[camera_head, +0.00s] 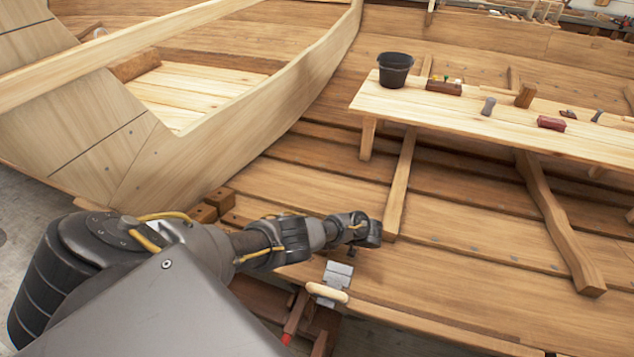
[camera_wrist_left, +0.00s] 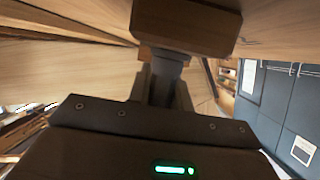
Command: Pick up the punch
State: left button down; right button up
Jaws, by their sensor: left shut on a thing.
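My left gripper (camera_head: 366,234) is low over the hull planks, below the near side of the plank bench; its fingers are mostly hidden in the head view. In the left wrist view its fingers (camera_wrist_left: 164,98) are shut on a dark grey, stubby thing, which I take to be the punch (camera_wrist_left: 167,75). A brown wooden block (camera_wrist_left: 185,27) shows at the far end of the punch. I cannot tell whether the two are joined or only touching. My right gripper is not in view.
The plank bench (camera_head: 440,108) carries a black bucket (camera_head: 395,70), a grey cylinder (camera_head: 488,106), a wooden block (camera_head: 525,95) and a red box (camera_head: 551,123). A brace (camera_head: 400,185) slants nearby.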

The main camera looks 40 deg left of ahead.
pick_arm(q)
jog(key=shift+w+r, duration=0.1)
jog(key=shift+r, duration=0.05)
notch_tip(320, 180, up, 10)
jog(key=p, duration=1)
